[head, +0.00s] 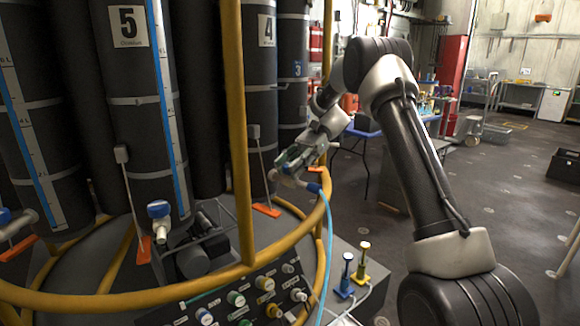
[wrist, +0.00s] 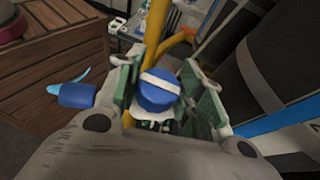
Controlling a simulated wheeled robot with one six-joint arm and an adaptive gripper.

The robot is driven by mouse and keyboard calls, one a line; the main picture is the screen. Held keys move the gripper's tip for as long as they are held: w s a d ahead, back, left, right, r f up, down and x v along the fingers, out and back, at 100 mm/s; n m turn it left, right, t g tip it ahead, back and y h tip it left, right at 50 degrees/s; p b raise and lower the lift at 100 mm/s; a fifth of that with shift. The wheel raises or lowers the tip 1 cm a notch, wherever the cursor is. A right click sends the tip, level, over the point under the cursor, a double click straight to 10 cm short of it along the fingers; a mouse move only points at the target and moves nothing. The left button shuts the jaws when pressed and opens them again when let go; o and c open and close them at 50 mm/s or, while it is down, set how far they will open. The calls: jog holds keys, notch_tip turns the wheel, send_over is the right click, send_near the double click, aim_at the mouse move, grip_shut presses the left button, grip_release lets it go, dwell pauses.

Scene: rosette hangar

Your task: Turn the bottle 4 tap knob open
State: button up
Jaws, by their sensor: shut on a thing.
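The bottle 4 tap knob (wrist: 158,92) is blue with a white stripe. It sits between the two green-padded fingers of my gripper (wrist: 162,88) in the wrist view. My gripper is shut on it. In the head view my gripper (head: 290,164) is at the tap, low in front of bottle 4 (head: 262,80), a dark cylinder with a "4" label. The knob itself is mostly hidden there by my gripper. A blue hose fitting (head: 314,188) shows just below right of my gripper, and also at left in the wrist view (wrist: 78,95).
Bottle 5 (head: 135,90) stands to the left with its own blue-capped tap (head: 158,210). A yellow post (head: 237,130) and a yellow ring rail (head: 290,240) run close to my gripper. A panel of coloured knobs (head: 240,300) is below. Open floor lies at right.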

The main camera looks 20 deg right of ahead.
dwell(0.4)
jog(key=o, duration=1)
